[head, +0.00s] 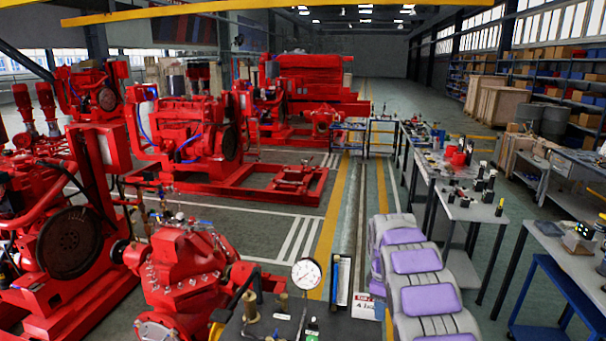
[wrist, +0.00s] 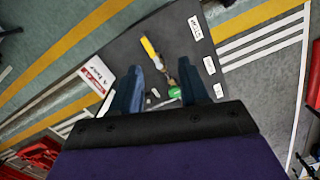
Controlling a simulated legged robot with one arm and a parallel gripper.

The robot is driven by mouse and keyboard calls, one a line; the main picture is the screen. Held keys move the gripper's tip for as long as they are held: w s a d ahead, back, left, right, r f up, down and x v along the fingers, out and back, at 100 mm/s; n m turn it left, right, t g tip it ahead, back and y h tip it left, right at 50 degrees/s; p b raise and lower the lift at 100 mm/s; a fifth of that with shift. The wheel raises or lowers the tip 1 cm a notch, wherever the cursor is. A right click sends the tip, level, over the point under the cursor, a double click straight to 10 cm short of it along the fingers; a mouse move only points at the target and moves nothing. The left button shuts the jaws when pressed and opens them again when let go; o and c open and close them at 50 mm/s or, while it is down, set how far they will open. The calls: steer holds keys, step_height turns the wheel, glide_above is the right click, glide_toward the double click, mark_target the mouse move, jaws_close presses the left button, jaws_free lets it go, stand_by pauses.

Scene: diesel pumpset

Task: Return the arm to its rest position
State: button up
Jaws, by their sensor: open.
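My gripper (wrist: 161,86) shows in the wrist view with its two dark blue fingers spread apart and nothing held between them. Beyond the fingertips is a dark grey tabletop (wrist: 115,62) with a yellow-handled item (wrist: 152,52) and a green-ended item (wrist: 175,92) on it. I cannot tell how far below the fingers they lie. In the head view, my grey and purple arm (head: 411,262) stands at the lower right of centre, beside the dark bench top. The gripper's fingers cannot be made out in that view.
A pressure gauge (head: 306,274) and brass fittings (head: 250,308) stand on the near bench. A red pump (head: 182,270) is at its left. Long workbenches (head: 470,205) with small parts run along the right. The floor lane (head: 350,200) ahead is clear.

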steer(key=s+a+r+m+b, duration=0.15)
steer(key=s+r+m, duration=0.3)
steer(key=s, duration=0.75)
steer(key=s+a+r+m+b, duration=0.1)
steer(key=s+a+r+m, duration=0.15)
steer(key=s+r, duration=0.65)
steer(key=s+a+f+m, duration=0.1)
steer(key=s+f, duration=0.1)
steer(key=s, duration=0.7)
steer(key=s+a+f+m+g+b, duration=0.1)
steer(key=s+a+f+m, duration=0.1)
steer(key=s, duration=0.8)
steer(key=s+a+f+m, duration=0.1)
steer(key=s+a+f, duration=0.1)
steer(key=s, duration=0.7)
steer(key=shift+s+f+m+y, duration=0.35)
steer(key=shift+f+m+y, duration=0.05)
steer(key=shift+f, duration=0.1)
